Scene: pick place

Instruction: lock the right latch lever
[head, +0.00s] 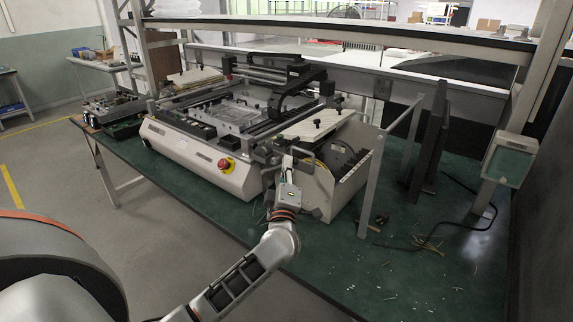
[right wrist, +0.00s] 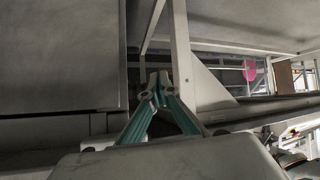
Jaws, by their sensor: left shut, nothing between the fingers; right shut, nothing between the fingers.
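A white benchtop machine (head: 190,153) with a dark gantry stands on the green table in the head view. Dark clamp-like parts (head: 262,152) sit at its front right corner; I cannot tell which of them is the right latch lever. My left gripper (head: 287,164) is shut and empty, close beside these parts. Its fingertips are small, and I cannot tell whether they touch anything. My right gripper (right wrist: 154,84) shows in the right wrist view with its teal fingers closed together and empty, apart from any object. It is not seen in the head view.
The machine has a red emergency stop button (head: 226,165) on its front. A side unit with dark slotted plates (head: 343,160) stands right of the left gripper. Loose scraps and a cable (head: 430,245) lie on the green table (head: 420,285).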

